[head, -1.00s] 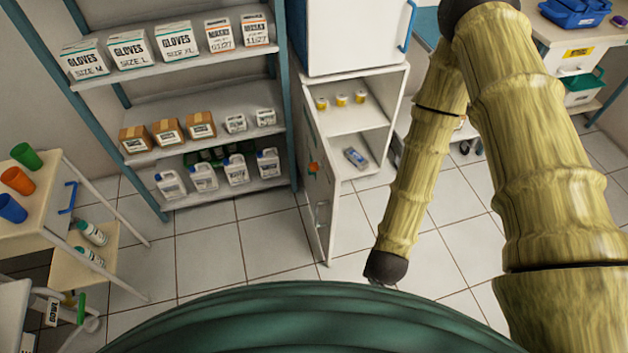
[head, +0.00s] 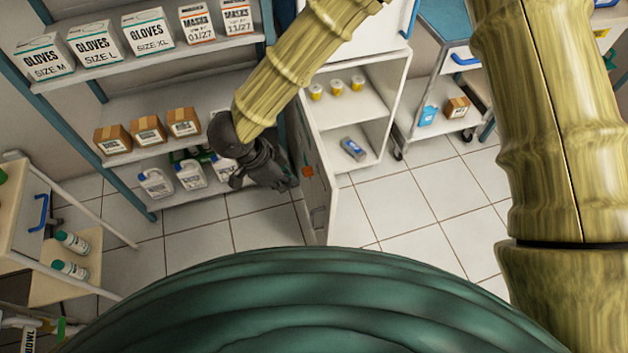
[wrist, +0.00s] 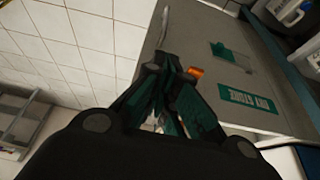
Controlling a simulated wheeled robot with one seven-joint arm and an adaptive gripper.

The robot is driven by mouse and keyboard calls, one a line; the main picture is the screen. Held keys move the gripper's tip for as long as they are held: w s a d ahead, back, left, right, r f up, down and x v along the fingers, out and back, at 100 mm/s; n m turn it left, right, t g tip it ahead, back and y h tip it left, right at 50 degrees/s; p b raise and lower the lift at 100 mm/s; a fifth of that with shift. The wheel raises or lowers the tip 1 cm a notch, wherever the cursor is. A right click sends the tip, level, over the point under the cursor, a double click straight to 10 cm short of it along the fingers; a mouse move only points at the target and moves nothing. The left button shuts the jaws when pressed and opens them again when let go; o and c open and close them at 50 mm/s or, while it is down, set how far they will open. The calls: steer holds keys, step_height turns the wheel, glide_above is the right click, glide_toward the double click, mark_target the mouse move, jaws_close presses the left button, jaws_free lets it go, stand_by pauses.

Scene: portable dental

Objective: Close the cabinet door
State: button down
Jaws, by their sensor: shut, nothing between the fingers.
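The cabinet (head: 385,110) stands open below a white upper unit. Its grey-white door (head: 316,205) is swung out toward me, seen nearly edge-on. In the wrist view my gripper (wrist: 168,85) points along the door face. I cannot tell whether it touches the door.
Shelves (head: 120,85) with glove boxes, cartons and white jugs stand close left of my gripper. Yellow-and-white jars (head: 337,86) and a blue-grey item (head: 353,149) sit inside the cabinet. A trolley (head: 440,115) stands to the right. The tiled floor before the cabinet is clear.

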steer(key=w+d+f+p, duration=0.1)
steer(key=w+d+f, duration=0.1)
steer(key=d+f, duration=0.5)
steer(key=shift+f, duration=0.85)
steer(key=shift+w, duration=0.1)
